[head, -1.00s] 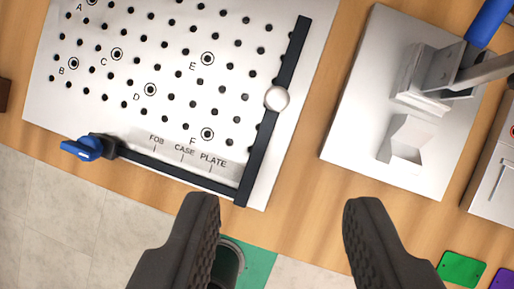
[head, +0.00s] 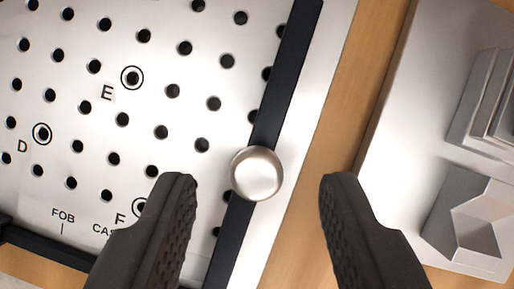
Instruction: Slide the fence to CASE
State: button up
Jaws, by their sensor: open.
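The fence (head: 285,75) is a black bar lying across the right side of the perforated metal plate (head: 100,150). A round silver knob (head: 257,173) sits on the fence. My gripper (head: 257,190) is open, with one dark finger on each side of the knob in the picture; I cannot tell the height gap, and no touch shows. The FOB label (head: 63,215) shows at lower left. The CASE label (head: 101,231) is partly hidden by my left finger, and the PLATE label is out of sight. The black rail (head: 45,246) runs along the plate's lower edge.
A grey metal fixture (head: 480,215) on a pale base plate (head: 410,130) stands to the right. A strip of wooden table (head: 350,110) separates it from the perforated plate. Holes marked D, E and F lie left of the fence.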

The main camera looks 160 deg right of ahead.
jog(key=shift+w+f, duration=0.25)
jog(key=shift+f, duration=0.35)
grip_shut()
jog(key=shift+a, duration=0.1)
